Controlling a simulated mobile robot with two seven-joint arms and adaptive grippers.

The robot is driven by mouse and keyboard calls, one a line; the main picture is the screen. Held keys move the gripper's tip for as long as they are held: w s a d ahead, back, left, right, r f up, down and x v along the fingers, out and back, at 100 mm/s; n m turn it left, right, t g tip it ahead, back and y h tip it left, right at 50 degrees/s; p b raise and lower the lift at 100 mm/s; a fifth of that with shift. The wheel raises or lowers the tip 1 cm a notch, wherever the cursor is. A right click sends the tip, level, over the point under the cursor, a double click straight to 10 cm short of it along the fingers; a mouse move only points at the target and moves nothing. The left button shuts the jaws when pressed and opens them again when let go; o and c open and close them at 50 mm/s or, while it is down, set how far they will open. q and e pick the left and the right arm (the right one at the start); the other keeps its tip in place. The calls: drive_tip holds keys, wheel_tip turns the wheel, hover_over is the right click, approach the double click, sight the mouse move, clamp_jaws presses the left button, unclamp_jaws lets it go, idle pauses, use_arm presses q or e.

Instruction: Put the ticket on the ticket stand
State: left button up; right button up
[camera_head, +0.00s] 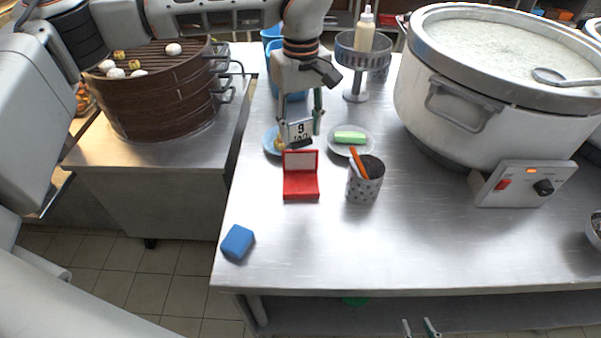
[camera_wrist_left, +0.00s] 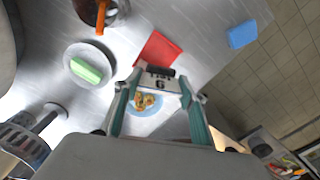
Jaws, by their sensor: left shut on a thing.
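My left gripper (camera_head: 301,124) is shut on the ticket (camera_head: 300,130), a white card with a black 9 and a dark strip along its lower edge. The ticket also shows between the fingers in the left wrist view (camera_wrist_left: 160,83). The red ticket stand (camera_head: 301,187) lies on the steel table just in front of and below the ticket, its pale-faced back part upright. Its red surface shows beyond the ticket in the left wrist view (camera_wrist_left: 157,50). The ticket appears apart from the stand. My right gripper (camera_head: 419,328) shows only its fingertips at the bottom edge, spread and empty.
A blue plate (camera_head: 270,141) with food sits behind the ticket. A plate with a green block (camera_head: 349,138) and a perforated cup (camera_head: 364,187) stand right of the stand. A blue block (camera_head: 237,243) lies front left. A large pot (camera_head: 440,105) fills the right; the front table is clear.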

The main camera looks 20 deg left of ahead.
use_arm(q)
wheel_tip(320, 180, down, 14)
drive_tip(key=shift+r, duration=0.1)
idle(0.4)
drive_tip(key=o, duration=1.1)
drive_tip(key=shift+o, duration=0.2)
wheel_tip(320, 180, up, 12)
drive_tip(key=shift+r, duration=0.1)
